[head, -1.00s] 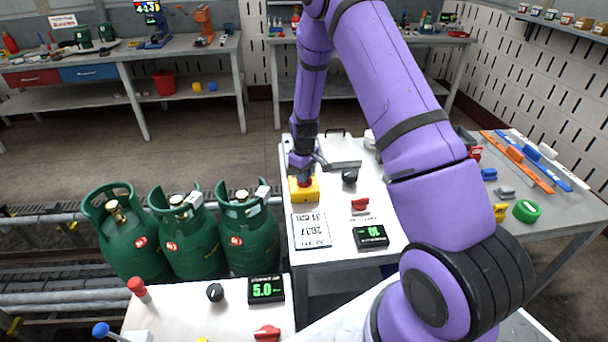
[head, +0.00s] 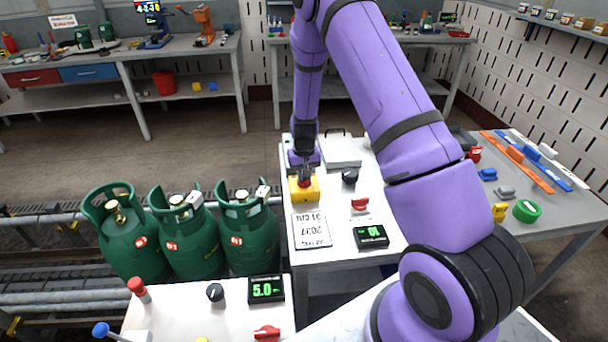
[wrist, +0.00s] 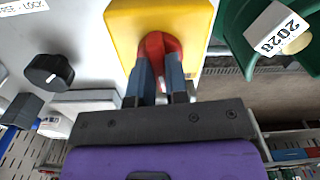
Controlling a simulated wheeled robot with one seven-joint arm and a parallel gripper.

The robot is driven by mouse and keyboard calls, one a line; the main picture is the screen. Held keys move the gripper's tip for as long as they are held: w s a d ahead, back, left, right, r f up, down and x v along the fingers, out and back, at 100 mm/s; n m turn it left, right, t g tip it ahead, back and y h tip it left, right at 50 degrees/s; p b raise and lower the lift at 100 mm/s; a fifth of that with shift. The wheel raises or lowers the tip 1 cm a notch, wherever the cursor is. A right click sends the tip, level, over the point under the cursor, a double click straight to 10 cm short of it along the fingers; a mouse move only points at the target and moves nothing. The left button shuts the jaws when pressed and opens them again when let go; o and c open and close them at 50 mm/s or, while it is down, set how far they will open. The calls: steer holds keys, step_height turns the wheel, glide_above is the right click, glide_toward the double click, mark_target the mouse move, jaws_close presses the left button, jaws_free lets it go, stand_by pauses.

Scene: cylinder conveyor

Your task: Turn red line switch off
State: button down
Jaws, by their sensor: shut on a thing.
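My gripper (head: 304,175) points down at a yellow box (head: 313,190) on the white worktable. In the wrist view its two blue-grey fingers (wrist: 158,72) are shut on a red knob (wrist: 155,42) on top of the yellow box (wrist: 190,18). The fingers hide part of the knob, and its turn position cannot be read. A separate red rotary switch (head: 359,204) lies to the right of the box, beside a small display (head: 371,236). Another red switch (head: 267,332) is on the near table.
A black dial (head: 350,175) stands right of the yellow box. A date sheet (head: 311,230) lies in front of it. Several green gas cylinders (head: 247,240) stand close on the left. Tools lie on the right table, and my arm covers part of the worktable.

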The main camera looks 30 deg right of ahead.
steer(key=m, duration=0.5)
steer(key=shift+m, duration=0.3)
steer(key=m, duration=0.4)
steer(key=shift+m, duration=0.4)
steer(key=c, duration=1.1)
jaws_free()
step_height(320, 180, up, 11)
steer(key=shift+f, duration=0.1)
